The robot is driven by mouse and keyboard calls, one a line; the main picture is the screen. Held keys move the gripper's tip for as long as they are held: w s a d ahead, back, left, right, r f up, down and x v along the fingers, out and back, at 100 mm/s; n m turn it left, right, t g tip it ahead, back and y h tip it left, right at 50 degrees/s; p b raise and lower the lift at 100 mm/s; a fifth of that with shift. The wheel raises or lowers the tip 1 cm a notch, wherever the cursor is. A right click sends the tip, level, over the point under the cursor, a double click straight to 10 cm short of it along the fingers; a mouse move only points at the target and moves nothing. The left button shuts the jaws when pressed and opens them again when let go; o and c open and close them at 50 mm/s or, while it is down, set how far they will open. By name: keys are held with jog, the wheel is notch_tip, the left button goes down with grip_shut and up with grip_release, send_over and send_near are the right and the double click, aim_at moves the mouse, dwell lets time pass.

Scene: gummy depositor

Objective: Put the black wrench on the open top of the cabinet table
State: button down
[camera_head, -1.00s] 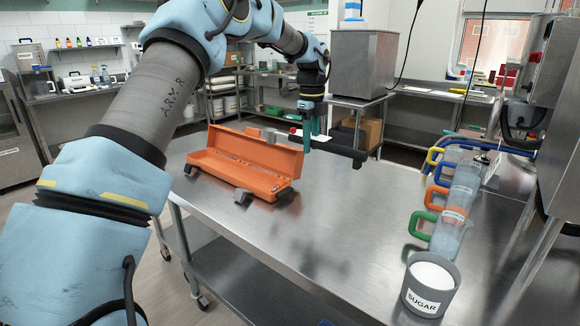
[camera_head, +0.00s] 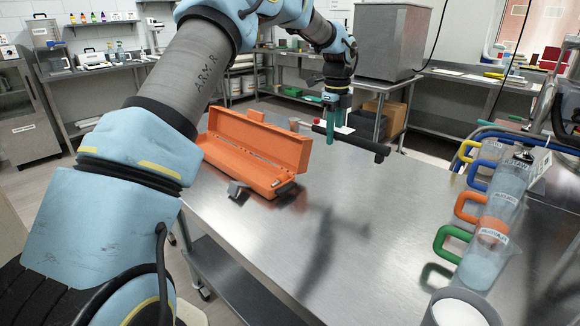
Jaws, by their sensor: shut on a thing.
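My gripper (camera_head: 334,124) has teal fingers and is shut on the black wrench (camera_head: 362,145). The wrench is a long dark bar, held roughly level above the far part of the steel table (camera_head: 375,215). Its shadow falls on the table, apart from it. The fingers hide part of the wrench. I cannot tell for sure which surface is the cabinet table; the nearest large one is this steel table, with a lower shelf and a broad bare top.
An open orange toolbox (camera_head: 250,150) sits at the table's left side, with small grey parts beside it. Several jugs with coloured handles (camera_head: 495,215) line the right side. A grey sugar tub (camera_head: 458,310) is at the front right. A steel box (camera_head: 392,40) stands behind.

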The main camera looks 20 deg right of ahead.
notch_tip(320, 180, down, 11)
jog(key=p, duration=0.3)
jog(key=shift+r, duration=0.1)
jog(key=c, duration=0.6)
grip_release()
notch_tip(320, 180, up, 12)
jog(key=b, duration=0.3)
dwell(0.4)
